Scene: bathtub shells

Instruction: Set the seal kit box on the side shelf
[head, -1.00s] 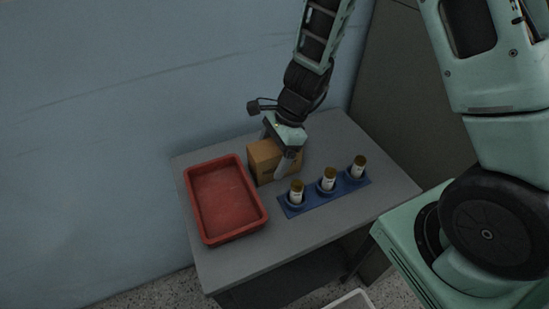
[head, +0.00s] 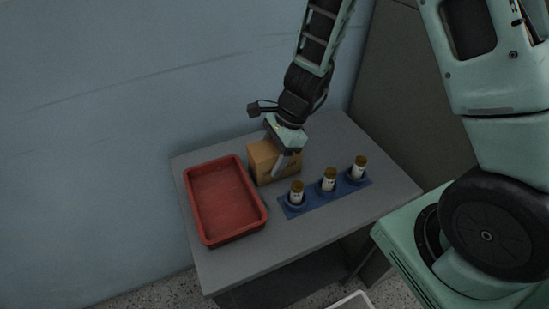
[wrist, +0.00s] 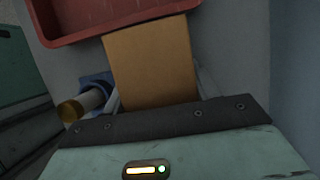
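The seal kit box appears to be the plain brown box (head: 261,158), standing on the grey table between the red tray and the blue rack. It also fills the middle of the wrist view (wrist: 152,62). My gripper (head: 279,158) is over the box from above, one finger on its near side. In the wrist view my gripper's fingers (wrist: 160,92) lie close along both sides of the box and look shut on it. The box still appears to rest on the table. I cannot pick out a side shelf in either view.
A red tray (head: 207,238) lies left of the box. A blue rack (head: 312,199) with 3 brown-capped bottles (head: 328,181) stands close on the right. The grey table (head: 240,268) has bare room in front. A wall rises behind it.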

